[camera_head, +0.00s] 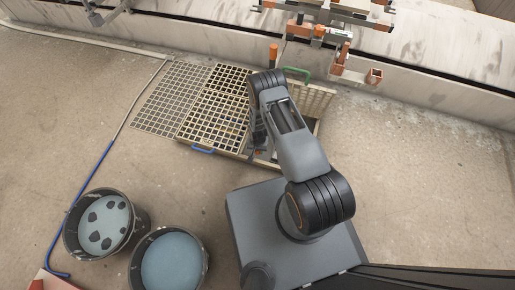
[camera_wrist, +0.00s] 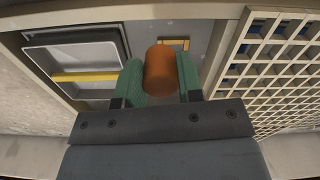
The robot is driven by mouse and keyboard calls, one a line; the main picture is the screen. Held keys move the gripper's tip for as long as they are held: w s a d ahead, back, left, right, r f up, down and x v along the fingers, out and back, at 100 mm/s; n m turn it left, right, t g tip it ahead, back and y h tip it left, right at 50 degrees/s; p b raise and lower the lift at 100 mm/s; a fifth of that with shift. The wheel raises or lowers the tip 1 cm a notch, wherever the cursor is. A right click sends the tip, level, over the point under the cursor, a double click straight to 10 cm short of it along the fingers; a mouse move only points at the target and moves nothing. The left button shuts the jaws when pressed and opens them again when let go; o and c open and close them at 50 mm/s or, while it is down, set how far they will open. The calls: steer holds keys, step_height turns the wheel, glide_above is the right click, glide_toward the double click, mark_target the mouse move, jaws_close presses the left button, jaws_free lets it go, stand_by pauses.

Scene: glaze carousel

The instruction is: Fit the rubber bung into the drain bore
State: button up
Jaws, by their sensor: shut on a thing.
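In the wrist view, my gripper (camera_wrist: 160,80) has its two green-padded fingers closed on the sides of an orange-brown cylinder, which I take to be the rubber bung (camera_wrist: 161,66). The bung sticks out past the fingertips, over the grey inside of an open box. I cannot make out the drain bore; the bung and fingers hide part of the box's inside. In the head view, my arm covers the gripper and the bung, over the open part of the long box beside the lattice cover (camera_head: 215,106).
The wrist view shows a pale tray (camera_wrist: 75,60) with a yellow bar at left and the lattice (camera_wrist: 275,65) close at right. A flat floor grid (camera_head: 153,112), a blue hose (camera_head: 93,177) and two buckets (camera_head: 142,224) (camera_head: 205,264) lie left. Floor at right is clear.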

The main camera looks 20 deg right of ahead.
steer(key=w+f+b, duration=0.1)
steer(key=w+f, duration=0.1)
steer(key=w+d+f+b, duration=0.1)
steer(key=w+f+b, duration=0.1)
steer(key=w+d+f+b, duration=0.1)
steer(key=w+f, duration=0.1)
steer(key=shift+w+f, duration=0.4)
steer(key=shift+w+f+b, duration=0.2)
steer(key=shift+f+b, duration=1)
steer(key=shift+f, duration=0.5)
steer(key=shift+c, duration=0.4)
steer(key=o, duration=1)
steer(key=shift+o, duration=0.2)
